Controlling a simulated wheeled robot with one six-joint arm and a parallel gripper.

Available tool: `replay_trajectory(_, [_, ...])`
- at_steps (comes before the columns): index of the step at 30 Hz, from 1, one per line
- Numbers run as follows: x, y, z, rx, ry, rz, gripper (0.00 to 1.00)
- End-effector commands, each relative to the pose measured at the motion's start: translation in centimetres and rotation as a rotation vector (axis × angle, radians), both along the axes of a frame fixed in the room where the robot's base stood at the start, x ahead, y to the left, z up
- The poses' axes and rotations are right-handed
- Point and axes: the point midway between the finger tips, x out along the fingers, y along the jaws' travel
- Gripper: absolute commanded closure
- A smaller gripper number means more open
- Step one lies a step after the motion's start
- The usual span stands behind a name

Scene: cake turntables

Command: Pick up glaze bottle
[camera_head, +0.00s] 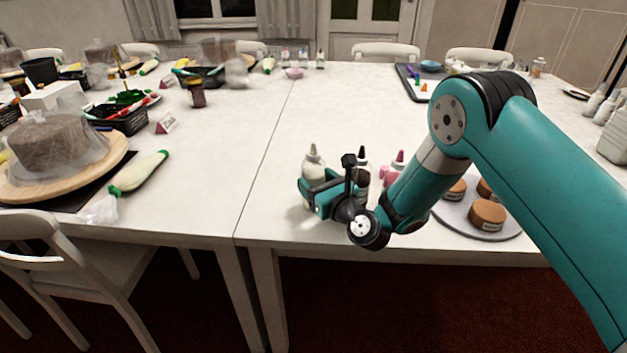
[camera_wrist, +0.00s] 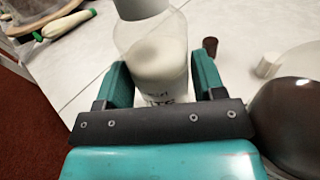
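A clear squeeze bottle with pale contents and a pale nozzle (camera_head: 313,154) is at the table's front, partly hidden by my gripper. In the wrist view this bottle (camera_wrist: 160,55) is between my two fingers (camera_wrist: 162,78), with dark label letters partly showing. The fingers lie close along both sides. I cannot tell if they press on it. My gripper (camera_head: 318,192) is low over the table; the bottle's base is hidden. A dark-tipped bottle (camera_head: 362,158) and a pink bottle (camera_head: 398,162) stand to its right, partly behind my arm.
A round plate with brown cakes (camera_head: 487,215) is at the right, partly behind my arm. A green-tipped bag (camera_head: 140,172) lies at the left beside a wrapped cake on a wooden turntable (camera_head: 98,175). The table middle (camera_head: 335,110) is clear. The front edge is close.

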Motion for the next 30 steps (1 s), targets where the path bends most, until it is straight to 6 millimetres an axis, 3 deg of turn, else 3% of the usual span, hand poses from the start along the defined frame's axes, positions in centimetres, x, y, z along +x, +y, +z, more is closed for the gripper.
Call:
replay_trajectory(2, [0.0, 0.0, 0.0, 0.000, 0.000, 0.000, 0.55])
replay_trajectory(12, [0.0, 0.0, 0.2, 0.001, -0.002, 0.000, 0.54])
replay_trajectory(17, [0.0, 0.0, 1.2, 0.002, -0.004, 0.000, 0.54])
replay_trajectory(23, [0.0, 0.1, 4.4, 0.002, -0.006, 0.000, 0.54])
replay_trajectory(30, [0.0, 0.1, 9.9, 0.000, -0.006, 0.001, 0.54])
